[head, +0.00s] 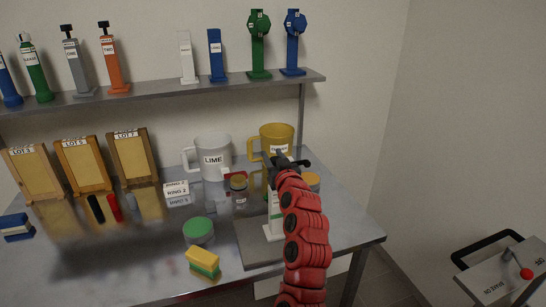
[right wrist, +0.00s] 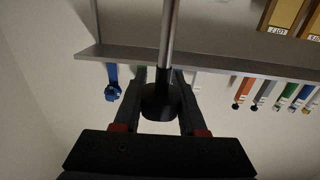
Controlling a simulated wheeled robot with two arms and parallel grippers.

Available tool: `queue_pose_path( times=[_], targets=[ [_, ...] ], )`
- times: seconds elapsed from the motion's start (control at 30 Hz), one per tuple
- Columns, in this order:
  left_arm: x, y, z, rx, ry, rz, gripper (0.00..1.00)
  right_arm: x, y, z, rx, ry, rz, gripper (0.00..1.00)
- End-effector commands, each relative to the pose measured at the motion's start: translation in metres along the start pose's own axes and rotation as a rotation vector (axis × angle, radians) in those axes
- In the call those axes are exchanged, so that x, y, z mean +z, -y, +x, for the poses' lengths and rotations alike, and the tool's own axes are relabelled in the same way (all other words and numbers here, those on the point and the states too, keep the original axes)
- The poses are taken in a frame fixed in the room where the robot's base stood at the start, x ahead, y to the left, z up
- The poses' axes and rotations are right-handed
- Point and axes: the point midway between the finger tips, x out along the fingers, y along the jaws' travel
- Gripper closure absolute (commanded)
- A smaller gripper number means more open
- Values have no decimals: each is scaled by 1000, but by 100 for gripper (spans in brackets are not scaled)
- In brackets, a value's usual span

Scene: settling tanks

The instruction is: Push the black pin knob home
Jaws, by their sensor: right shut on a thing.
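The black pin knob (right wrist: 160,102) shows in the right wrist view between the two dark fingers of my right gripper (right wrist: 162,88). A bare metal rod (right wrist: 166,35) runs from the knob toward the top of that view. The gripper is shut on the knob. In the head view my right gripper (head: 291,161) is above the right part of the metal table, over a white and green upright stand (head: 272,222) on a grey plate (head: 248,250). The red arm hides part of the stand, and I cannot make out the knob there. My left gripper is not in view.
A white LIME mug (head: 212,160) and a yellow mug (head: 276,138) stand behind the gripper. A green-lidded tub (head: 198,231) and a yellow-green sponge (head: 203,263) lie left of the plate. A shelf (head: 165,88) with several stands runs above. The table's front left is mostly clear.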

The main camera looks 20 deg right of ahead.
Motion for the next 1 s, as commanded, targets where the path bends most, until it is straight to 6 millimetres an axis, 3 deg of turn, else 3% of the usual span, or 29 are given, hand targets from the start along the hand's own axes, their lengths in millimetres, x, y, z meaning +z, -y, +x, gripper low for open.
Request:
queue_pose_path(
  times=[0.83,1.0],
  targets=[
    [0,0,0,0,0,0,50,0,0,0,0,0,0,100],
    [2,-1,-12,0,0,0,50,12,0,0,0,0,-1,100]
  ],
)
